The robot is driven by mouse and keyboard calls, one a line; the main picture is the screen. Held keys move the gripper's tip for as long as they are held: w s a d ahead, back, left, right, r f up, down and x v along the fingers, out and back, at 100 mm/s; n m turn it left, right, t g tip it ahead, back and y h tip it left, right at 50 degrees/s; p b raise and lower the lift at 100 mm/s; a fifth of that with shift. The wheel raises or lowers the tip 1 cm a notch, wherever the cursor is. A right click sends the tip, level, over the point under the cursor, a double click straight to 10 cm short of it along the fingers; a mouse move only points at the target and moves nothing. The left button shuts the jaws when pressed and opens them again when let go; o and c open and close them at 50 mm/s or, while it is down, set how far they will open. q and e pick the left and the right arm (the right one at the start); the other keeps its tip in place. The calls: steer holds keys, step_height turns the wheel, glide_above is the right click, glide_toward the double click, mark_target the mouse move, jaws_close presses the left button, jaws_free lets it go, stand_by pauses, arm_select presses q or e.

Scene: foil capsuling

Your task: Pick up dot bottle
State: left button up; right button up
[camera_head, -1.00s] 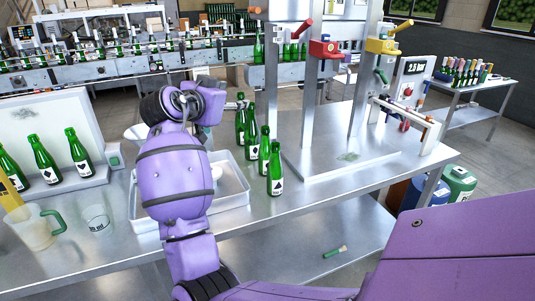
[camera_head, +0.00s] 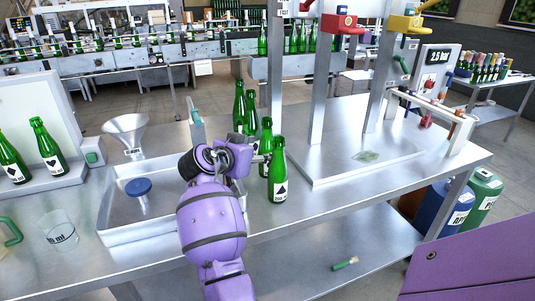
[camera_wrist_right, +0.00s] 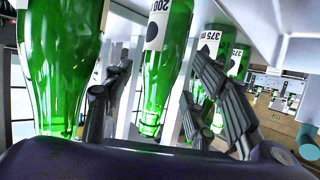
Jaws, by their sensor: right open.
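Green bottles stand in a short row on the table beside the tray. The front bottle (camera_head: 278,178) has a diamond-like mark on its label. Behind it are another bottle (camera_head: 266,138) and two farther ones (camera_head: 240,108), partly hidden. My right gripper (camera_head: 258,158) is open at the left side of the row, close to the front bottles. My left gripper is out of view.
A funnel (camera_head: 126,128), a measuring cup (camera_head: 60,231) and more bottles (camera_head: 48,150) are farther left. A metal stand (camera_head: 318,90) is to the right.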

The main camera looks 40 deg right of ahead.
mark_target(262, 153)
steer(key=x, duration=0.4)
steer(key=shift+w+f+p, duration=0.2)
steer(key=shift+f+p, duration=0.1)
steer(key=shift+f, duration=0.1)
steer(key=shift+c, duration=0.3)
steer(key=c, duration=1)
